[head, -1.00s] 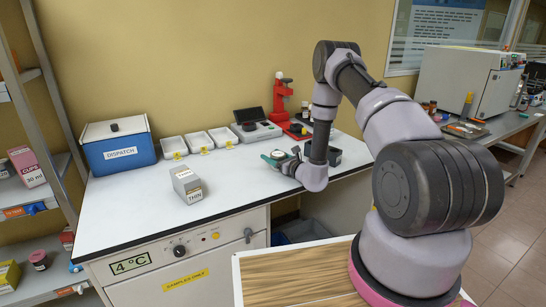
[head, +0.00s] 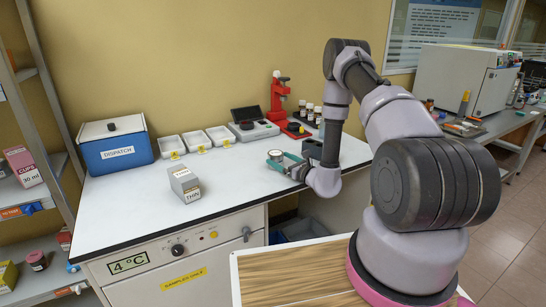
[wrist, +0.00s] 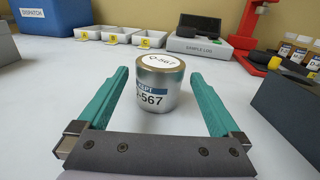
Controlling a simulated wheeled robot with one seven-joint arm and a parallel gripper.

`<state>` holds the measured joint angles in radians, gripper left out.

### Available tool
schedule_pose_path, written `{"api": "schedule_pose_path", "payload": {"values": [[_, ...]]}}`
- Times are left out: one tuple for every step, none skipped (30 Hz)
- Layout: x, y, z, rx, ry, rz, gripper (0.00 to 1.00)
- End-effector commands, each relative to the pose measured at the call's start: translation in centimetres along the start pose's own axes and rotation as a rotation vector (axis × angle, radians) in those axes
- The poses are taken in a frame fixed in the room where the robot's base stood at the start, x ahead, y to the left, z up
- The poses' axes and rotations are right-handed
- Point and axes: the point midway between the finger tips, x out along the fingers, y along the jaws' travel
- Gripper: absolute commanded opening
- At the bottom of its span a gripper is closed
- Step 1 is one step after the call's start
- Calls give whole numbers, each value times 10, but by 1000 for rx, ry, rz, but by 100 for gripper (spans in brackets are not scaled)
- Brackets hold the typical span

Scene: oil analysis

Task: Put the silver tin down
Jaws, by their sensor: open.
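The silver tin (wrist: 158,84) stands upright on the white worktop, with a white lid label and a blue and white side label reading "-567". My gripper (wrist: 162,88) is open, its two teal fingers lying on either side of the tin with a clear gap on both sides. In the head view the tin (head: 275,155) shows small between the teal fingertips of my gripper (head: 280,160), near the right part of the worktop.
A grey box marked THIN (head: 184,185) stands left on the worktop (head: 150,210). Behind are a blue DISPATCH box (head: 115,146), three white trays (head: 196,141), a sample log device (head: 252,128) and a red stand (head: 280,98). A dark box (wrist: 290,108) is close to the right.

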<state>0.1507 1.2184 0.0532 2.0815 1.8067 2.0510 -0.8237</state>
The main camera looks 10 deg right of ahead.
Motion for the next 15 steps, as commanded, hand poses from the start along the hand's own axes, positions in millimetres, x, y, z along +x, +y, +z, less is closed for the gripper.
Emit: {"api": "schedule_pose_path", "payload": {"values": [[-12,-1,-1,4,3,-4,100],[-18,-1,-1,3,2,-5,100],[-26,-1,-1,4,3,-4,100],[-31,-1,-1,3,2,-3,100],[-36,-1,0,4,1,-4,100],[-42,-1,-1,3,2,-3,100],[-45,-1,-1,3,2,-4,100],[-48,-1,0,1,1,-2,100],[-52,0,0,2,1,-2,100],[-54,-1,0,2,1,-3,100],[-56,0,0,1,1,-2,100],[-58,0,0,1,0,-1,100],[-58,0,0,0,0,-1,100],[-59,0,0,0,0,0,100],[-59,0,1,-1,-1,2,100]]}}
